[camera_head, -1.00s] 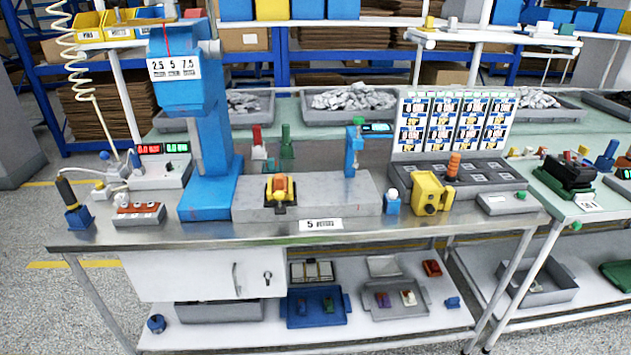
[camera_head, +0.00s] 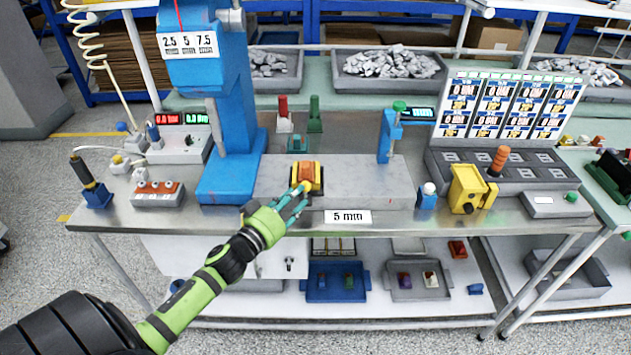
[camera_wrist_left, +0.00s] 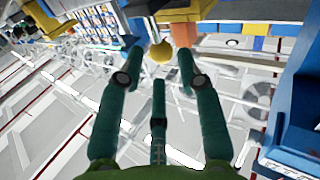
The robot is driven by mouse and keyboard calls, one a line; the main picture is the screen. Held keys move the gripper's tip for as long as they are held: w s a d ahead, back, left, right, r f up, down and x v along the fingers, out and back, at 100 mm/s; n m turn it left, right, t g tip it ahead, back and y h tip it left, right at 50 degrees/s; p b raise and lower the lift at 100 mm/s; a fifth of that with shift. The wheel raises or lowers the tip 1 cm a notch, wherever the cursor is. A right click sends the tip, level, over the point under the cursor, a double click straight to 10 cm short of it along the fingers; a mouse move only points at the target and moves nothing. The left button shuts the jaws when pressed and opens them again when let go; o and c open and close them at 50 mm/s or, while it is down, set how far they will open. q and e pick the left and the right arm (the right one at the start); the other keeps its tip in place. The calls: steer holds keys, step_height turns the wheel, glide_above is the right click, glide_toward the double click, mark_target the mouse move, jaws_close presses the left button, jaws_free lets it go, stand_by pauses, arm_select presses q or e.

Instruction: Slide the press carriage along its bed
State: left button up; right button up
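The press carriage (camera_head: 311,170), yellow and orange, sits on the left part of its long grey bed (camera_head: 365,182). The bed lies on the steel bench, just right of the tall blue press (camera_head: 238,135). My left gripper (camera_head: 299,194) reaches in from the front left, its teal fingers at the carriage's front and hiding part of it. In the left wrist view the fingers (camera_wrist_left: 155,66) are spread. A round yellow knob (camera_wrist_left: 161,52) shows beyond and between their tips. I cannot tell whether they touch it. My right gripper is out of view.
A small blue post (camera_head: 387,138) stands at the bed's right part. A blue block with a white knob (camera_head: 428,195) and a yellow device (camera_head: 467,188) stand right of the bed. A "5 mm" label (camera_head: 347,217) is at the bench's front edge. The bed right of the carriage is clear.

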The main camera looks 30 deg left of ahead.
arm_select(q)
steer(key=w, duration=0.5)
steer(key=shift+d+p, duration=0.1)
steer(key=shift+p, duration=0.3)
jaws_close()
